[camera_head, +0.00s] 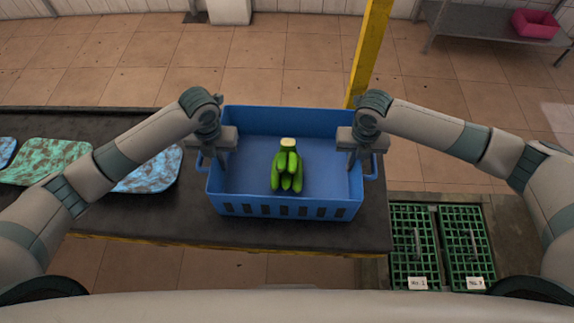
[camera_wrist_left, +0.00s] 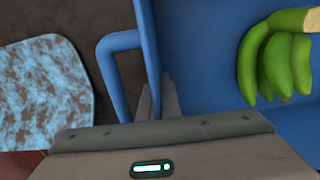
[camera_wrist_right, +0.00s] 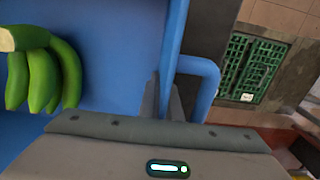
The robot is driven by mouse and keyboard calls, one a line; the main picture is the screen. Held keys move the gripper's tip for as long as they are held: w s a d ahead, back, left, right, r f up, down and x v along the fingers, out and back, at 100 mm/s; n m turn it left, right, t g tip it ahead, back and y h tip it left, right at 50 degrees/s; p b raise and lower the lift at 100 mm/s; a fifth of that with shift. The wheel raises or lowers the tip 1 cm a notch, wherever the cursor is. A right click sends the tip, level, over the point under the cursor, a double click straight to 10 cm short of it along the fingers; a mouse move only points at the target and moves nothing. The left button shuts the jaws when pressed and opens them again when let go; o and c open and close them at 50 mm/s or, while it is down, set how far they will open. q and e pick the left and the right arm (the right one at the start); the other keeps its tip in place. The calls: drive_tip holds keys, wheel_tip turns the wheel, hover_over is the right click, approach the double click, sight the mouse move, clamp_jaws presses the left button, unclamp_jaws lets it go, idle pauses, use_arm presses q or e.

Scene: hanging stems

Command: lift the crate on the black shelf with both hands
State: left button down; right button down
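The blue crate (camera_head: 290,208) is on the black shelf (camera_head: 120,220) near its right end, upright, holding a bunch of green bananas (camera_head: 287,172). Whether its base touches the shelf cannot be told. My left gripper (camera_head: 221,160) is at the crate's left wall, and my right gripper (camera_head: 350,160) is at its right wall. In the left wrist view the fingers (camera_wrist_left: 157,98) are close together on the wall beside the looped handle (camera_wrist_left: 112,70). In the right wrist view the fingers (camera_wrist_right: 164,98) close on the opposite wall beside its handle (camera_wrist_right: 208,85).
Patterned mats (camera_head: 50,160) lie on the shelf to the left. A yellow post (camera_head: 369,50) stands behind the crate. Green grated trays (camera_head: 412,245) are at the lower right. A grey table (camera_head: 475,22) with a pink bin (camera_head: 535,24) is at the back right. Tiled floor lies behind.

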drive_tip(key=shift+r+p, duration=2.15)
drive_tip(key=shift+r, duration=0.2)
